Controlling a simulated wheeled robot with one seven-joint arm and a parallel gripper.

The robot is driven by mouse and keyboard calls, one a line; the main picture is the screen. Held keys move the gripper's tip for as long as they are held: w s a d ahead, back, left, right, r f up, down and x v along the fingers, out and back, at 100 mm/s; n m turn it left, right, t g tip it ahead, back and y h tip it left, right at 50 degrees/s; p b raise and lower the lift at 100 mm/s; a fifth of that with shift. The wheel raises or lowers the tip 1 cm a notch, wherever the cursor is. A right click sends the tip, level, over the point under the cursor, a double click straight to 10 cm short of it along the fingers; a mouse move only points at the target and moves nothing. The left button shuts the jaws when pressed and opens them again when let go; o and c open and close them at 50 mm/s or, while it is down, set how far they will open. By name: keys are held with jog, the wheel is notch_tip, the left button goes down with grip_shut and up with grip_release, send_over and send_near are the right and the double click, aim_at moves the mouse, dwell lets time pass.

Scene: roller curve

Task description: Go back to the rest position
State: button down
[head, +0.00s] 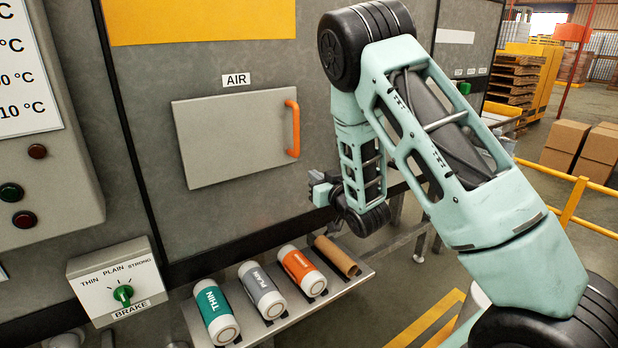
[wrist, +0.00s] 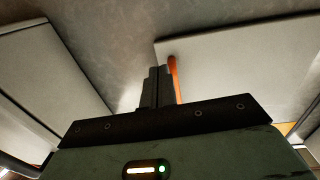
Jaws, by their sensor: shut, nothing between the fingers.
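My gripper (head: 318,189) is shut and empty, in front of the grey machine wall below and to the right of the AIR door (head: 230,138). In the wrist view my gripper fingers (wrist: 157,88) are together, pointing up toward the machine, and the orange handle (wrist: 173,80) shows just beside them on the right. In the head view the orange handle (head: 293,128) is on the door's right side, above the gripper.
Below the gripper a shelf (head: 345,290) holds a green THIN roll (head: 214,312), a grey PLAIN roll (head: 261,290), an orange roll (head: 301,270) and a bare brown tube (head: 337,256). A BRAKE box (head: 118,280) is at lower left. A yellow rail (head: 573,205) and cartons (head: 583,148) stand right.

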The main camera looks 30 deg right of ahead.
jog(key=shift+s+b, duration=0.6)
jog(key=shift+s, duration=1.65)
